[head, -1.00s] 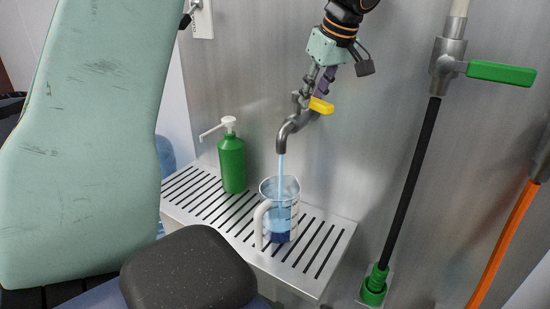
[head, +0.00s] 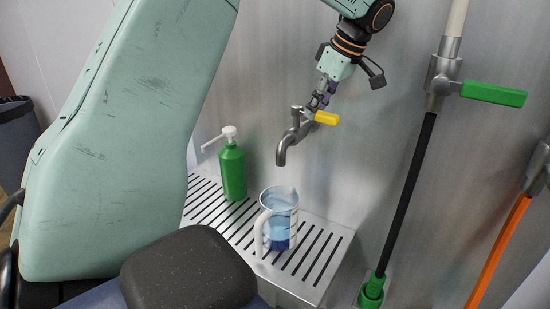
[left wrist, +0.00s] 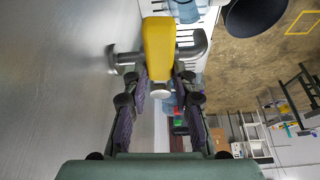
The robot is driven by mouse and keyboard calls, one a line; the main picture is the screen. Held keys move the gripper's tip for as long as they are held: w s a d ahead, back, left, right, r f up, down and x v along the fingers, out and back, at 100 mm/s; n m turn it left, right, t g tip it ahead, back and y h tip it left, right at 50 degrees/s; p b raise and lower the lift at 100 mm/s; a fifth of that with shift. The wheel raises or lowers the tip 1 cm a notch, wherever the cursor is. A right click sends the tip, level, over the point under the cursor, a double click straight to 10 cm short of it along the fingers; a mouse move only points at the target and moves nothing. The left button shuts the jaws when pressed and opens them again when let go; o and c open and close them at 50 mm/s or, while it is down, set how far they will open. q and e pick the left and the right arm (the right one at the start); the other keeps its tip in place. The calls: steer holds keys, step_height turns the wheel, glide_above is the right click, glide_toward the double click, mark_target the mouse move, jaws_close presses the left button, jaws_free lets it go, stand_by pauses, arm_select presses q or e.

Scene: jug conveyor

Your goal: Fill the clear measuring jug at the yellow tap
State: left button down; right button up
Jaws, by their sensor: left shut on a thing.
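The clear measuring jug (head: 280,222) stands upright on the slotted metal shelf (head: 318,287) below the tap spout (head: 283,152). Blue liquid shows inside it; its exact level is hard to read. Its white handle faces the left front. No stream falls from the spout. My left gripper (head: 318,104) is at the yellow tap handle (head: 327,118), which points right. In the left wrist view my left gripper (left wrist: 160,92) has its fingers on both sides of the lower end of the yellow handle (left wrist: 158,48), shut on it. My right gripper is not in view.
A green pump bottle (head: 232,172) stands on the shelf left of the jug. Right of the shelf, a green-handled valve (head: 492,93) with a black hose (head: 408,190) and an orange hose (head: 500,252) hang at the wall. A dark bin (head: 18,145) stands far left.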

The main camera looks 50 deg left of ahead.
arm_select(q)
steer(key=shift+w+a+r+n+g+p, duration=0.1)
steer(key=shift+w+r+n+g+p, duration=0.2)
steer(key=shift+n+p, duration=0.55)
steer(key=shift+a+f, duration=0.1)
steer(key=shift+f, duration=0.1)
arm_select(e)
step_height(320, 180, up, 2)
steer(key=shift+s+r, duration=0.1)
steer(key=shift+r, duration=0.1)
arm_select(q)
steer(key=c, duration=1.1)
jaws_free()
steer(key=shift+w, duration=0.15)
steer(key=shift+o, duration=0.6)
steer(key=shift+f, duration=0.1)
steer(key=v, duration=1.2)
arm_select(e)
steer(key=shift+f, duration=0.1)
